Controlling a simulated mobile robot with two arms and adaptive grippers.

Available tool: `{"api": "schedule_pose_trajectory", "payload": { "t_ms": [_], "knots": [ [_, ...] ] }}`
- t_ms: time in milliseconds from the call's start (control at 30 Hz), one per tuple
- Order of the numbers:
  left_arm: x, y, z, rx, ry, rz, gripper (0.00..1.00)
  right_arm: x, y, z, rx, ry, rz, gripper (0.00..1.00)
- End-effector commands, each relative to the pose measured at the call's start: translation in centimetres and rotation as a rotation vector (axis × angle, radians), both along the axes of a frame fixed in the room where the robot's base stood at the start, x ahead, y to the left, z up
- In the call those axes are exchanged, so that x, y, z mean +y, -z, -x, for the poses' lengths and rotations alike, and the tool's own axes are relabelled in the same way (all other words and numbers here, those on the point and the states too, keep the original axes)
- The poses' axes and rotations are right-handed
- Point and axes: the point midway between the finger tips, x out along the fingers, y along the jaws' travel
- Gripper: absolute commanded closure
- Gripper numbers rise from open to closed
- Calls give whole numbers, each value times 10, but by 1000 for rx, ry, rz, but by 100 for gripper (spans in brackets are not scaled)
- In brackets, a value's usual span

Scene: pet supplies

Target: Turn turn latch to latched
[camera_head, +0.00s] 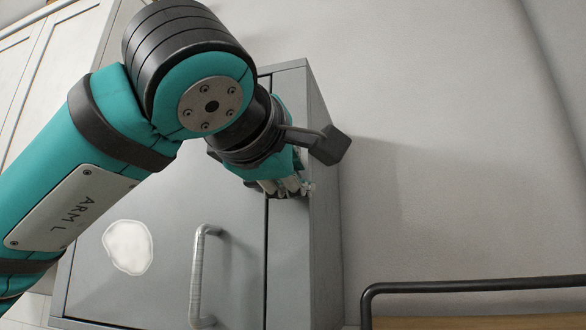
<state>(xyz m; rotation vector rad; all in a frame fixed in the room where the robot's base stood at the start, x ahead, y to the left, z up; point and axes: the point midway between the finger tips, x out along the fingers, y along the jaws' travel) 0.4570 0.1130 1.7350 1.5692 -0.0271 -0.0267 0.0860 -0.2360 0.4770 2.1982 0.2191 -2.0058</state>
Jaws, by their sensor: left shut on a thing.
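A grey metal cabinet (322,240) stands against the wall, with its door (170,235) facing me. My left gripper (288,190) is at the door's right edge, by the seam with the cabinet frame. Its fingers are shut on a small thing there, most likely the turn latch. The gripper and my left arm cover nearly all of the latch, so I cannot tell its angle. The door lies close to flush with the frame. My right gripper is not in view.
A pale vertical bar handle (198,275) stands out from the door below my left gripper. A white irregular patch (128,247) is on the door. A dark metal rail (470,284) above a wooden surface (480,323) is at the lower right. The wall to the right is bare.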

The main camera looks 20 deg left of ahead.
Motion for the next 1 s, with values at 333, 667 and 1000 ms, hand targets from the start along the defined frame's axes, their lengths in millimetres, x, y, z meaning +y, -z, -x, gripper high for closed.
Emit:
{"api": "schedule_pose_trajectory", "payload": {
  "t_ms": [333, 667, 1000],
  "knots": [
    [-1, 1, 0, 0, 1, -20, 100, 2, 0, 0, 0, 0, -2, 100],
    [-1, 1, 0, 1, 1, -19, 60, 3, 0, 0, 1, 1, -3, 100],
    [0, 0, 4, -1, 1, -17, 60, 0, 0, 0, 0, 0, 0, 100]
  ]
}}
